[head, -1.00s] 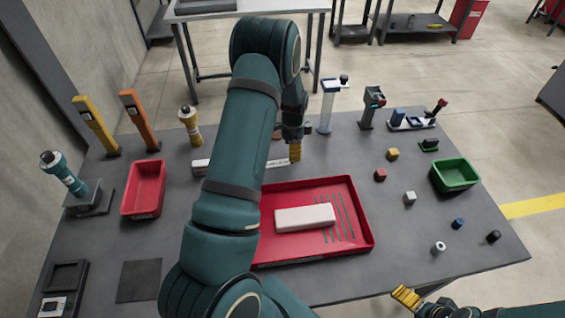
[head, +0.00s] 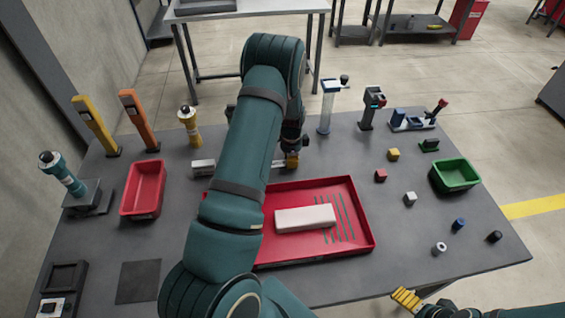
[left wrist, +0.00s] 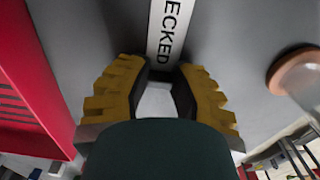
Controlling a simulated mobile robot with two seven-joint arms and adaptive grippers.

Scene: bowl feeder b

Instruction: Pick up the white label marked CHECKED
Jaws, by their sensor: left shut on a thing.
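The white label (head: 203,167) lies on the grey table behind the red tray, partly hidden by my left arm in the head view. In the left wrist view the label (left wrist: 172,28) shows the black letters "ECKED"; the rest of the word is out of frame. My left gripper (head: 291,160) is down at the label's right end. Its yellow fingers (left wrist: 160,75) stand on either side of the label and are shut on it. My right gripper (head: 407,297) is at the front right, beside the table's edge; its finger gap is not clear.
The red tray (head: 368,240) holds a pale block (head: 305,217) and thin green strips. A red bin (head: 143,190) stands left, a green bin (head: 456,175) right. A copper-coloured round piece (left wrist: 293,70) sits close to the gripper. Small blocks and cylinders are scattered on the right.

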